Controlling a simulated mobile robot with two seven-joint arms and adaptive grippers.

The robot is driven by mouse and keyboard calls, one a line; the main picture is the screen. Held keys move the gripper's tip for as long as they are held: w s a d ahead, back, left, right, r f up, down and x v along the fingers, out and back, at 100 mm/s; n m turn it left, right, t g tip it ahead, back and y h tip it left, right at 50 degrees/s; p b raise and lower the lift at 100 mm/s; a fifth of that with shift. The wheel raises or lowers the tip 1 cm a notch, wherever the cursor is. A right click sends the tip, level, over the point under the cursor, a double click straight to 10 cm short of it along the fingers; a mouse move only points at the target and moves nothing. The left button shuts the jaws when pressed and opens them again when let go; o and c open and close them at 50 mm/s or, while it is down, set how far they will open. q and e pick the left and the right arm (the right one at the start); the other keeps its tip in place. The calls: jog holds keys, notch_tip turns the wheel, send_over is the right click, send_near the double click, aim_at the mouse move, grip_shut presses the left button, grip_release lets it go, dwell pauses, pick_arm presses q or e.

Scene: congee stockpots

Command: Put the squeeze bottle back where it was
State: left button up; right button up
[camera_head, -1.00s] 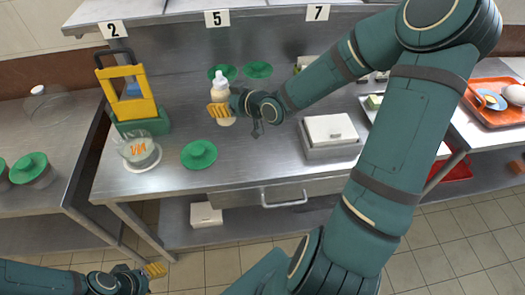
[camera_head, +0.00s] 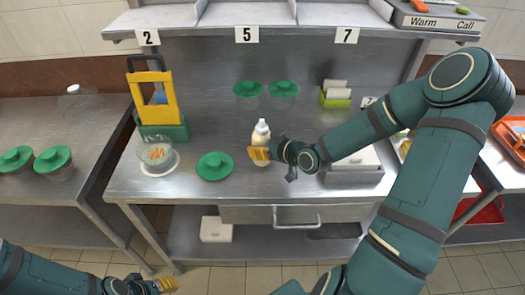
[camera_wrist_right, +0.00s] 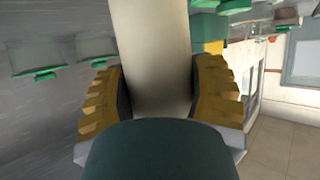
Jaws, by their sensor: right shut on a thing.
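The white squeeze bottle (camera_head: 262,131) is upright over the middle of the steel counter (camera_head: 310,193). My right gripper (camera_head: 259,154) is shut around its lower part, reaching in from the right. I cannot tell whether the bottle's base touches the counter. In the right wrist view the bottle (camera_wrist_right: 152,60) is a pale column between the yellow finger pads of the right gripper (camera_wrist_right: 155,100). My left gripper (camera_head: 164,284) is low at the bottom left, away from the counter; its opening is too small to read.
A yellow-and-green caddy (camera_head: 154,98) and a clear container (camera_head: 155,154) are at the left.

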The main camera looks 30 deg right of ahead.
jog(key=shift+f, duration=0.95)
jog(key=shift+f+b, duration=0.15)
jog(key=shift+b, duration=0.2)
jog(key=o, duration=0.8)
